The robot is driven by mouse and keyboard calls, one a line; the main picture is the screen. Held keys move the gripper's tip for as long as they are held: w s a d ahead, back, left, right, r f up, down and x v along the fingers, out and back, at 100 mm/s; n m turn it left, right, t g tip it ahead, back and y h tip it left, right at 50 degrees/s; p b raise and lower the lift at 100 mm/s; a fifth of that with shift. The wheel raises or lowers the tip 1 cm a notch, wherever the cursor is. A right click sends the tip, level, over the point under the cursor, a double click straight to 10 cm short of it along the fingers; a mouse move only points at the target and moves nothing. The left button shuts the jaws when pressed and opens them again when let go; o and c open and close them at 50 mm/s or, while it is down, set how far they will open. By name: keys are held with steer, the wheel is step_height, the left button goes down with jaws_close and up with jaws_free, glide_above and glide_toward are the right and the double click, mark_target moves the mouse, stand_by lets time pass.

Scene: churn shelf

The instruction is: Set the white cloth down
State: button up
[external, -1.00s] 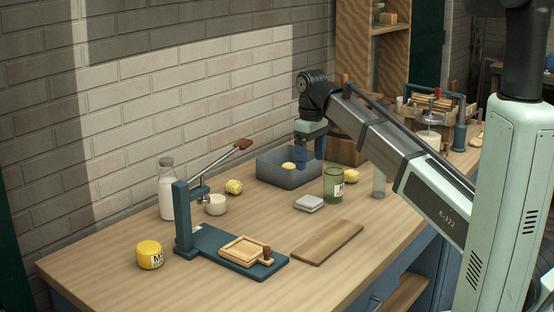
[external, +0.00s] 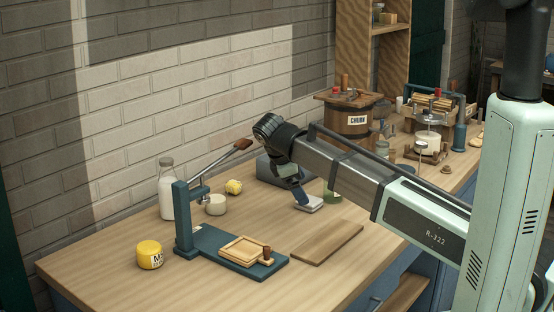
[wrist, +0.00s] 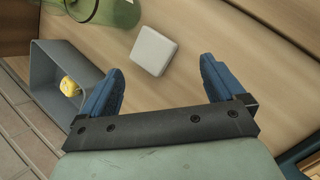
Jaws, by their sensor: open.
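The white cloth (external: 311,206) is a small folded square pad lying flat on the wooden worktop. It also shows in the wrist view (wrist: 153,51), above the gap between the fingertips. My gripper (external: 301,196) is low over the worktop at the cloth, and its blue fingers partly cover the cloth in the external view. In the wrist view the fingers (wrist: 160,78) are wide apart with nothing between them. I cannot tell the exact height of the fingertips above the cloth.
A green glass jar (wrist: 108,10) stands close to the cloth. A grey bin (wrist: 50,85) with a yellow lump (wrist: 70,87) in it is nearby. A wooden board (external: 328,243) and blue press (external: 240,255) lie in front. A churn (external: 347,114) stands behind.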

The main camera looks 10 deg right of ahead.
steer(key=s+n, duration=0.1)
steer(key=s+a+f+n+t+h, duration=0.1)
steer(key=a+n+t+h, duration=0.1)
steer(key=n, duration=0.1)
steer(key=shift+s+a+f, duration=0.15)
steer(key=shift+s+f, duration=0.1)
steer(key=shift+s, duration=0.15)
steer(key=s+a+n+t, duration=0.1)
steer(key=n, duration=0.1)
steer(key=s+a+n+t+h, duration=0.1)
steer(key=n+t, duration=0.1)
steer(key=s+a+n+t+h, duration=0.1)
steer(key=n, duration=0.1)
steer(key=shift+s+a+r, duration=0.2)
steer(key=shift+s+a, duration=0.1)
steer(key=shift+a, duration=0.05)
steer(key=shift+n+t, duration=0.3)
steer(key=x, duration=0.8)
steer(key=shift+w+d, duration=0.15)
steer(key=shift+x, duration=2.65)
steer(key=shift+f, duration=0.1)
steer(key=shift+c, duration=0.4)
steer(key=c, duration=1)
